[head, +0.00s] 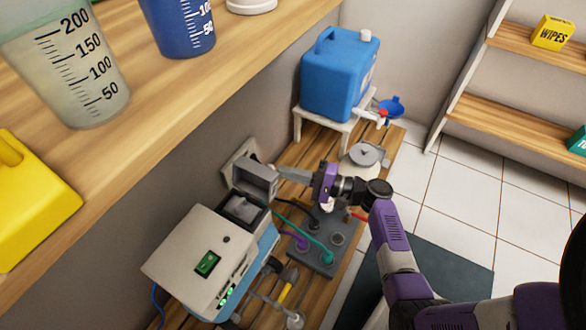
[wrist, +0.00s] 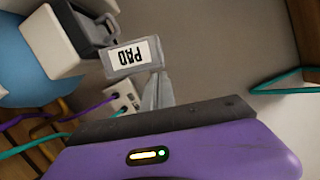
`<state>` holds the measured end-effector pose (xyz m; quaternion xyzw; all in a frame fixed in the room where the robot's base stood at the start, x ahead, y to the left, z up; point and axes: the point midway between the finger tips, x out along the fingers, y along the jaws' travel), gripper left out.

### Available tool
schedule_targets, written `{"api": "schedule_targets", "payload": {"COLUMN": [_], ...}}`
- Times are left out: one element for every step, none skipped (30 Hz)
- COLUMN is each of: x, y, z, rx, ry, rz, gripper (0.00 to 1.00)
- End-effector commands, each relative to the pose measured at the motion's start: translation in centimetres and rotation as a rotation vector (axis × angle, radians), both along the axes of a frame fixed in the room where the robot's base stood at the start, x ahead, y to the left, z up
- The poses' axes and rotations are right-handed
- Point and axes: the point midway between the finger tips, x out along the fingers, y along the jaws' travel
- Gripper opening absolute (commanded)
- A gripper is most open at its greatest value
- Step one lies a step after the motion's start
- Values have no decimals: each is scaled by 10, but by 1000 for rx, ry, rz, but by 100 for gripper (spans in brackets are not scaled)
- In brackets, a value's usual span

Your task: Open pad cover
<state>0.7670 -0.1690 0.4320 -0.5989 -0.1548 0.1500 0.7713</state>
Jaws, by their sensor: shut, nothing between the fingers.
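The grey pad cover (head: 258,178) stands raised at the far end of a dark recess (head: 243,208) on the white and blue machine (head: 195,262). In the wrist view the cover (wrist: 148,47) shows a white label reading PAD, and the machine's open recess (wrist: 88,22) shows up and to its left. My gripper (head: 283,173) is shut and empty, its tips close to the right side of the cover. The fingers (wrist: 157,92) also show just below the cover in the wrist view. I cannot tell whether they touch it.
A grey block (head: 318,250) with sockets and coloured cables stands right of the machine. A blue jug (head: 335,75) on a white stand is behind. A wooden shelf (head: 170,85) with beakers hangs at the upper left. A wall outlet box (head: 240,155) is behind the cover.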

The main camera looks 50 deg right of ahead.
Motion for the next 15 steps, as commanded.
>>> {"api": "schedule_targets", "payload": {"x": [0,0,-1,-1,-1,0,-1,-1,-1,-1,-1,-1,-1,-1,-1], "y": [1,2,2,2,2,2,2,2,2,2,2,3,4,5,8], "z": [0,0,0,0,0,0,0,0,0,0,1,2,4,6,9], "rx": [1,1,1,1,1,1,1,1,0,0,-2,-10,-22,-40,-69], "ry": [0,0,0,0,0,0,0,0,0,0,0,-2,-4,-8,-13], "rz": [0,0,0,0,0,0,0,0,0,0,0,0,1,1,3], "gripper": [0,0,0,0,0,0,0,0,0,0,0,0,0,0,0]}}
